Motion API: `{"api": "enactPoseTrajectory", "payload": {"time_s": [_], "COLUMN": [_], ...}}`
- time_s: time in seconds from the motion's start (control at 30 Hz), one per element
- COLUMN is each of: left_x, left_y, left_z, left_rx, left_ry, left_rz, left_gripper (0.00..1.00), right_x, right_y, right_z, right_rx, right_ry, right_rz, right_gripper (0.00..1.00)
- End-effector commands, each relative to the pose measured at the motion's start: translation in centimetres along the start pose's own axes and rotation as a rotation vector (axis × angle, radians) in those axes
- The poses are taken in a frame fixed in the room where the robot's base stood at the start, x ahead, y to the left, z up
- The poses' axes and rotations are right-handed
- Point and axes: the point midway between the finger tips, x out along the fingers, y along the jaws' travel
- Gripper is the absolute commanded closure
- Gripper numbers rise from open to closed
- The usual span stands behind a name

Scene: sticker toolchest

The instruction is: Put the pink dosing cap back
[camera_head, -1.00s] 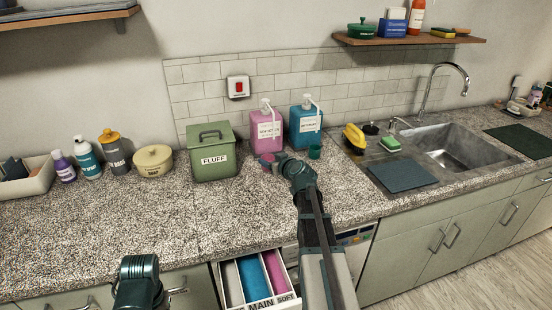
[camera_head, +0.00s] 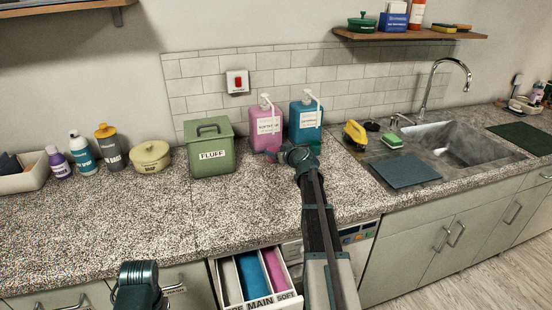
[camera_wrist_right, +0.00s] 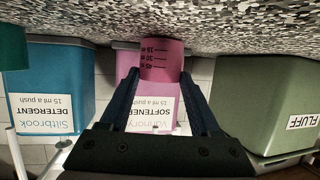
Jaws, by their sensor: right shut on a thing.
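The pink dosing cap (camera_wrist_right: 162,60), marked with ml lines, is between the fingers of my right gripper (camera_wrist_right: 164,80), which is shut on it. In the head view the cap (camera_head: 271,157) shows in front of the pink softener bottle (camera_head: 264,140), low over the counter. I cannot tell whether it touches the counter. The softener bottle (camera_wrist_right: 150,105) is behind the cap in the upside-down wrist view. My right gripper also shows in the head view (camera_head: 280,156), partly hidden by its wrist. Of my left arm only a link shows at the bottom left; its fingers are not seen.
The blue detergent bottle (camera_head: 304,128) stands right of the softener, with a green cap (camera_head: 314,150) before it, partly hidden by my arm. The green FLUFF bin (camera_head: 209,150) is to the left. An open drawer (camera_head: 274,302) is below. The front counter is clear.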

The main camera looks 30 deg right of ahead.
Motion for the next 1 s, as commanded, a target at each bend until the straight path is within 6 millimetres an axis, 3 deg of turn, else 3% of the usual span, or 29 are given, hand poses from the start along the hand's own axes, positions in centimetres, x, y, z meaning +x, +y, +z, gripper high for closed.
{"api": "enactPoseTrajectory", "payload": {"time_s": [0.37,0.4,0.57,1.0], "left_x": [0.47,0.48,0.36,-0.13], "left_y": [0.05,0.05,0.04,-0.01], "left_z": [-0.03,-0.03,-0.02,0.01], "left_rx": [0.000,0.000,0.000,0.000], "left_ry": [0.000,0.000,0.000,0.000], "left_rz": [0.000,0.000,0.000,0.000], "left_gripper": [0.50,0.50,0.50,0.50], "right_x": [0.17,0.17,0.13,-0.04], "right_y": [-0.02,-0.02,-0.02,-0.02], "right_z": [0.44,0.45,0.34,-0.13], "right_rx": [0.000,0.000,0.000,0.000], "right_ry": [0.000,0.000,0.000,0.000], "right_rz": [0.000,0.000,0.000,0.000], "right_gripper": [0.88,0.35,0.07,0.07]}}
